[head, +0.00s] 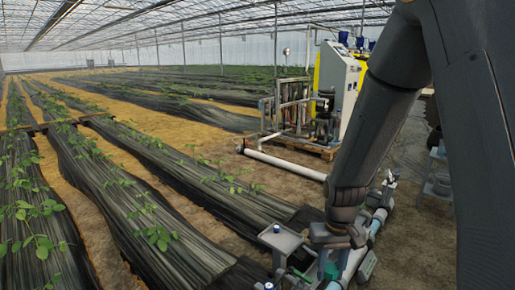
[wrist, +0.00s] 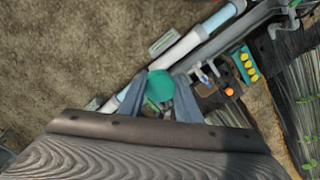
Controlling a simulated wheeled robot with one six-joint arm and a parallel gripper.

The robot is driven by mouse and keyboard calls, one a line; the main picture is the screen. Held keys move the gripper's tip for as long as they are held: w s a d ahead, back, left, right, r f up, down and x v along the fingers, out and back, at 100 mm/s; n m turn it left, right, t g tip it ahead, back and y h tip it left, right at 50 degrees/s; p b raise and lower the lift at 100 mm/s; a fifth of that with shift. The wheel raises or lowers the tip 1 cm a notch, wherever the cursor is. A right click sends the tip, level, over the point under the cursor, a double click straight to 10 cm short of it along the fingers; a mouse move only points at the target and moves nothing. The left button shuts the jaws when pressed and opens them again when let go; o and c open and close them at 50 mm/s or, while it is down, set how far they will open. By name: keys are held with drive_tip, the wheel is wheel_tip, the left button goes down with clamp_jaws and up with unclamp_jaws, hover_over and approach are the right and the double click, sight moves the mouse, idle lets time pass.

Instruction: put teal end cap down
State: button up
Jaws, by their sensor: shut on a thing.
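The teal end cap (wrist: 160,86) is a round teal disc held between the two blue-grey fingers of my gripper (wrist: 160,95) in the wrist view. In the head view, a teal patch (head: 331,271) shows just below my gripper (head: 328,262), low in the picture. My gripper is shut on the cap. The cap overlaps a white and light-blue pipe (wrist: 215,22) in the wrist view; I cannot tell whether it touches anything below. The fingers hide part of what lies beneath.
A grey tray (head: 282,239) stands left of my gripper. In the wrist view, a holder with yellow pieces (wrist: 249,67) and an orange piece (wrist: 229,92) lie to the right. Plant rows under black film (head: 130,205) run at left. A skid with a control cabinet (head: 338,80) stands behind.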

sight(334, 272)
drive_tip(key=shift+s+r+p, duration=0.75)
drive_tip(key=shift+r+p, duration=0.2)
drive_tip(key=shift+p, duration=2.9)
drive_tip(key=p, duration=0.3)
drive_tip(key=shift+s+r, duration=0.15)
drive_tip(key=shift+s, duration=0.2)
drive_tip(key=shift+s+p, duration=0.1)
drive_tip(key=shift+p, duration=0.25)
